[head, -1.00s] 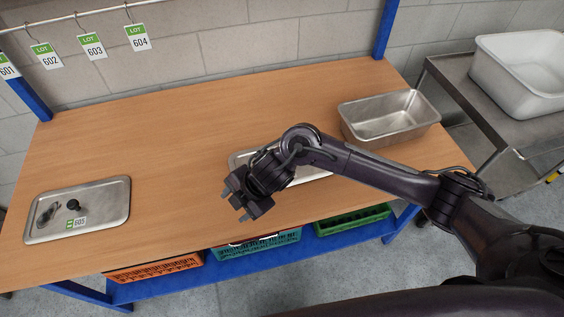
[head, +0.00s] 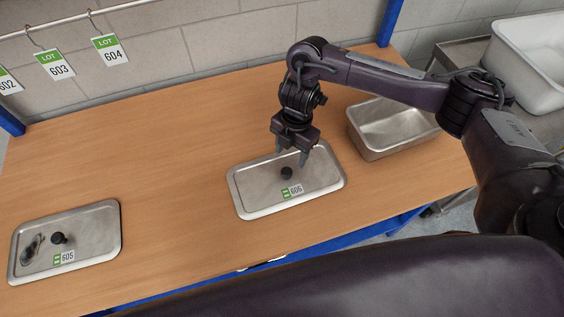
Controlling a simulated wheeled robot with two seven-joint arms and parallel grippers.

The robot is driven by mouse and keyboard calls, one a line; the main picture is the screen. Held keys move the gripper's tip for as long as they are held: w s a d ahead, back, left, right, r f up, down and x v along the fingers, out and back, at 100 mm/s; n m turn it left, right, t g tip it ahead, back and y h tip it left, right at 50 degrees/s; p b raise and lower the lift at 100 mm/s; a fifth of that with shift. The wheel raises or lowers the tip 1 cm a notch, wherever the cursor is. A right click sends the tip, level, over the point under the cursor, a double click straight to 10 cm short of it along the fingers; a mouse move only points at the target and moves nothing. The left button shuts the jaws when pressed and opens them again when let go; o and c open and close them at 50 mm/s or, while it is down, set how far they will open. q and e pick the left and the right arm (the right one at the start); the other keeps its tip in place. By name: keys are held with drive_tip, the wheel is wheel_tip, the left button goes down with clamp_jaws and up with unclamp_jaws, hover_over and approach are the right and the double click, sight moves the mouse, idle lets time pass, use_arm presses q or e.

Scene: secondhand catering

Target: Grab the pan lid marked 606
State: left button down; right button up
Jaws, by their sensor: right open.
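The pan lid marked 606 (head: 258,190) lies flat on the wooden table, a steel rectangle with a black knob (head: 287,173) at its middle and a green and white label (head: 292,191) in front of the knob. My right gripper (head: 291,158) is open and empty, pointing down above the lid's back part, close to the knob; its fingertips look apart from the knob. A second steel lid marked 605 (head: 90,226) lies at the left with its own black knob. My left gripper is not in view.
A steel pan (head: 375,150) stands right of lid 606, near my right arm. A white tub (head: 530,70) rests on a grey side table. Lot tags (head: 110,49) hang from a rail at the back. The table between the two lids is clear.

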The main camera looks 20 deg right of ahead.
sight(287, 171)
drive_tip(key=f, duration=0.1)
drive_tip(key=s+f, duration=0.1)
drive_tip(key=shift+a+f, duration=0.2)
drive_tip(key=shift+f, duration=0.1)
drive_tip(key=shift+s+a+f+p, duration=0.1)
drive_tip(key=shift+a+f+p, duration=0.05)
drive_tip(key=shift+f+p, duration=0.3)
drive_tip(key=shift+a+f+p, duration=0.15)
drive_tip(key=shift+f+p, duration=0.1)
drive_tip(key=shift+f, duration=0.3)
wheel_tip(287, 171, down, 2)
drive_tip(key=shift+a+f, duration=0.1)
drive_tip(key=shift+f, duration=0.2)
clamp_jaws()
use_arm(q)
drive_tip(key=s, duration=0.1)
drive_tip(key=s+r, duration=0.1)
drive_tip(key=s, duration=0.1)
